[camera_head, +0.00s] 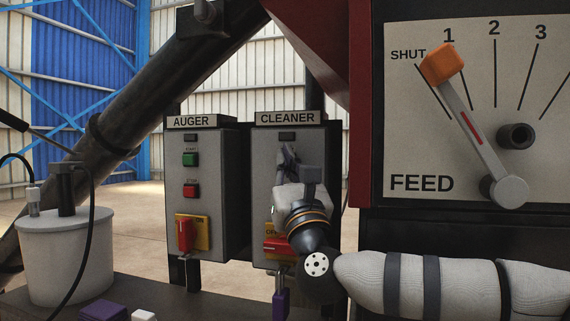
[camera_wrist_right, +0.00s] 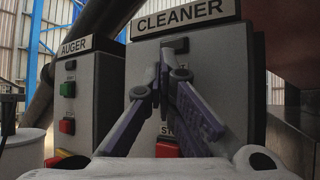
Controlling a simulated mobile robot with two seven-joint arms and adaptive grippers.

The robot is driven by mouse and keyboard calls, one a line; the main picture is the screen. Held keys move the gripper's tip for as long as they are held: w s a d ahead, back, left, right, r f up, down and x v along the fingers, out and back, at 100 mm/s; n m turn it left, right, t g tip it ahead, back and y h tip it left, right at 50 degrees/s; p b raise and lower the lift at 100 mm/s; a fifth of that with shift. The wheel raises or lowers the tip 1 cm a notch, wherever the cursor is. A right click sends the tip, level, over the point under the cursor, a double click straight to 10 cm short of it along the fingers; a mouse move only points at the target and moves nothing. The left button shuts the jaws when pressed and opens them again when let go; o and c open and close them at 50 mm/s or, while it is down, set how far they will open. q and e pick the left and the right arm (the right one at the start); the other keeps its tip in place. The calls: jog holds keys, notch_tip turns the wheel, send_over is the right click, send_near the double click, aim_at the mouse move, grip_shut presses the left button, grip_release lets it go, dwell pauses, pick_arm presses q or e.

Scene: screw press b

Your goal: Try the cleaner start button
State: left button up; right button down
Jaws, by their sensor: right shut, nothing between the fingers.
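The grey cleaner box (camera_head: 262,165), labelled CLEANER, stands right of the auger box; it also shows in the wrist view (camera_wrist_right: 215,65). My right gripper (camera_head: 287,152) is in front of its upper face, fingers shut and empty. In the wrist view the purple-grey fingers (camera_wrist_right: 165,72) meet over the spot below the dark window, where the start button would sit. That button is hidden, and I cannot tell whether the fingertips touch the panel. The red stop button (camera_wrist_right: 167,149) shows below, partly covered. My left gripper is not in view.
The auger box (camera_head: 208,150) has a green start button (camera_head: 190,159), a red stop button (camera_head: 190,190) and a red switch handle (camera_head: 184,234). A purple padlock (camera_head: 280,304) hangs below the cleaner's red switch (camera_head: 274,245). The feed panel (camera_head: 420,120) is at right, a white pot (camera_head: 65,255) at left.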

dwell(0.3)
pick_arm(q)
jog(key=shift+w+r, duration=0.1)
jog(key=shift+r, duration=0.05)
pick_arm(e)
jog(key=shift+s+a, duration=0.2)
jog(key=shift+s, duration=0.6)
pick_arm(q)
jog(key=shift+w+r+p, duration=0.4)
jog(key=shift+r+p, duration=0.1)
jog(key=shift+p, duration=0.15)
pick_arm(e)
jog(key=s, duration=0.1)
jog(key=s+a, duration=0.1)
jog(key=s, duration=0.2)
jog(key=shift+s+a, duration=0.3)
jog(key=shift+s, duration=0.1)
